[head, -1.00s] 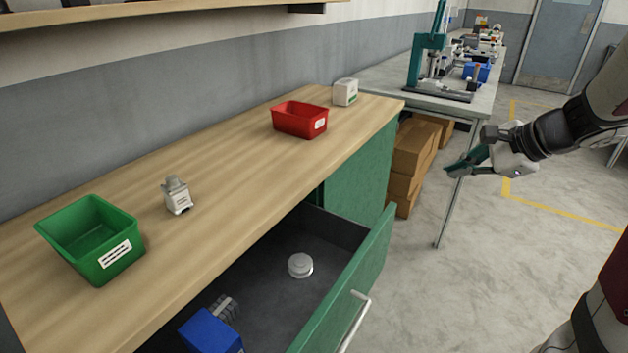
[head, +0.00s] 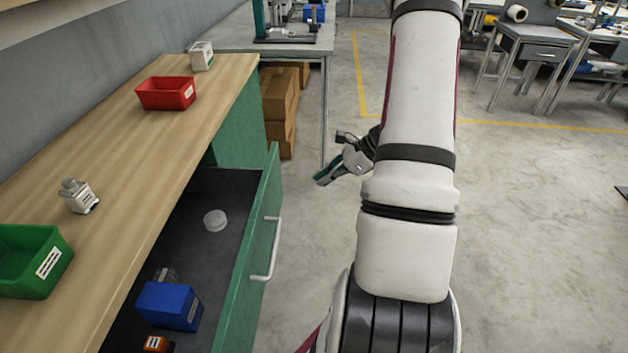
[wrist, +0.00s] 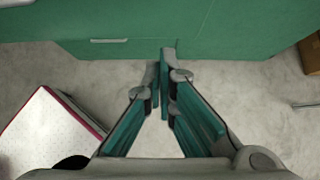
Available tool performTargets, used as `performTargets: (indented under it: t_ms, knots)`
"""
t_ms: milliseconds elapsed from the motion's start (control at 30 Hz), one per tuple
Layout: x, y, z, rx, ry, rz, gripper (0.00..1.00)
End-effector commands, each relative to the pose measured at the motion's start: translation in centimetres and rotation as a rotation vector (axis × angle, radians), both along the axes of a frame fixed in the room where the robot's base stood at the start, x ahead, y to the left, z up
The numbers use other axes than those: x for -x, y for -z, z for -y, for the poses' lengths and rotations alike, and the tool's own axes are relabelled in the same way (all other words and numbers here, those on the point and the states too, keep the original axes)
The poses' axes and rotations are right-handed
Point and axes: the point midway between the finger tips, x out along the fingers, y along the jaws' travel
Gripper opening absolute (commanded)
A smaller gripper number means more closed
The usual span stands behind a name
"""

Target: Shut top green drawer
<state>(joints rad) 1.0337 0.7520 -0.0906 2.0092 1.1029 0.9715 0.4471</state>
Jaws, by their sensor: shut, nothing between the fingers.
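The top green drawer (head: 257,233) is pulled open from the wood-topped green cabinet in the head view. Its front carries a pale bar handle (head: 268,250). Inside lie a white round item (head: 215,220), a blue box (head: 169,306) and an orange item (head: 156,344). My gripper (head: 322,180) is shut and empty, to the right of the drawer front and apart from it. In the wrist view the shut fingers (wrist: 163,62) point at green cabinet surfaces (wrist: 225,30), where a pale handle (wrist: 108,41) shows at the left.
The wooden top (head: 130,165) holds a green bin (head: 40,265), a small grey-white device (head: 80,197), a red bin (head: 165,94) and a white box (head: 201,57). Cardboard boxes (head: 280,100) sit under the workbench beyond.

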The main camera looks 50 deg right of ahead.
Motion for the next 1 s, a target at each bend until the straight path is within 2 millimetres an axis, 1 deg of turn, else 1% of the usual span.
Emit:
performTargets:
  t_ms: [33,400,500,700,1000]
  knots:
    - [-0.5,0.8,-0.5,-0.003,-0.002,-0.001,0.0]
    - [-4.5,5.8,-3.7,-0.002,-0.002,-0.001,0.0]
    - [-5.8,5.6,-4.6,0.002,-0.005,0.001,0.0]
    - [-7.2,5.5,-5.7,0.002,-0.003,0.0,0.0]
    - [-7.6,5.5,-5.9,0.001,-0.001,0.0,0.0]
